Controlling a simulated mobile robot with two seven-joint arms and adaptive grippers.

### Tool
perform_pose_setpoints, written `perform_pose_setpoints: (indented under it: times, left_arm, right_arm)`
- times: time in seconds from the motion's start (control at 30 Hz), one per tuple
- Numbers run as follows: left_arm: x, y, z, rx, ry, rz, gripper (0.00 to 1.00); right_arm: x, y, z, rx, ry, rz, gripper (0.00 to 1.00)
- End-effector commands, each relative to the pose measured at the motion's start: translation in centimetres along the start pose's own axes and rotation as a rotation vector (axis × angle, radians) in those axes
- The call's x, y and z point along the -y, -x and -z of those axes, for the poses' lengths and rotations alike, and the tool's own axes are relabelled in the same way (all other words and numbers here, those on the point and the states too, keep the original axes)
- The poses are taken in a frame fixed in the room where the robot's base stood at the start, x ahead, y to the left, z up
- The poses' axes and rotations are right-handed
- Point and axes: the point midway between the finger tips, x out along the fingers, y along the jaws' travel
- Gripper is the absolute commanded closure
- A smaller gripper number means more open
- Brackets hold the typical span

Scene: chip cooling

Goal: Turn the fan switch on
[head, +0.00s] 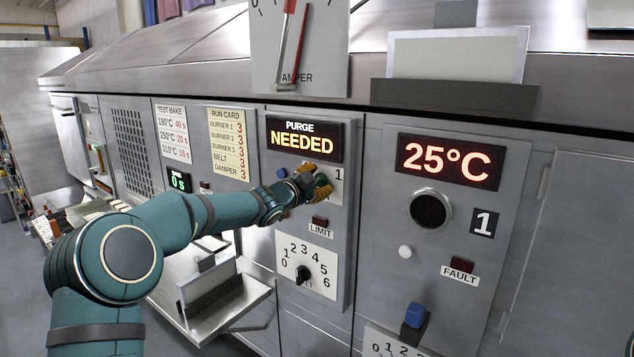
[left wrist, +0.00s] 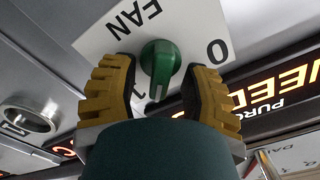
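The fan switch is a green knob (left wrist: 160,65) on a white plate (left wrist: 95,42) marked FAN, 0 and 1, which appears upside down in the left wrist view. The knob's pointer end points down in that picture, near the 1. My left gripper (left wrist: 160,72) has its two yellow fingers on either side of the knob, apart, with a narrow gap on the left; I cannot tell whether the right finger touches. In the head view my left gripper (head: 318,184) is at the plate (head: 337,185) and hides the knob. My right gripper is not in view.
Above the switch a display (head: 303,139) reads PURGE NEEDED. Below are a dark LIMIT lamp (head: 320,222) and a numbered dial (head: 303,274). To the right are a 25°C display (head: 450,161), a white button (head: 405,252) and a blue switch (head: 415,314). A metal tray (head: 225,312) juts out lower left.

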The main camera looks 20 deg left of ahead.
Motion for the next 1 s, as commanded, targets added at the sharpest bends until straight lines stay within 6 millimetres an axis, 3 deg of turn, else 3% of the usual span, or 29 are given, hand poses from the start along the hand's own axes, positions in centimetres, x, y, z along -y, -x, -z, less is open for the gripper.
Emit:
perform_pose_setpoints:
  times: [0.23,0.37,0.8,1.0]
  left_arm:
    - [0.0,0.3,-0.1,0.002,0.001,-0.001,0.54]
    - [0.1,1.5,-0.1,0.004,-0.001,-0.001,0.54]
    - [0.0,9.6,-0.1,0.004,0.0,0.0,0.54]
    - [0.0,11.6,-0.1,0.003,0.0,0.0,0.54]
  right_arm:
    - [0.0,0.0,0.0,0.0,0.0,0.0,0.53]
    - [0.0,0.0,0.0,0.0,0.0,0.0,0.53]
    - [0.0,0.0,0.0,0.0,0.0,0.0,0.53]
    - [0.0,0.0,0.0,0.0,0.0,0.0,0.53]
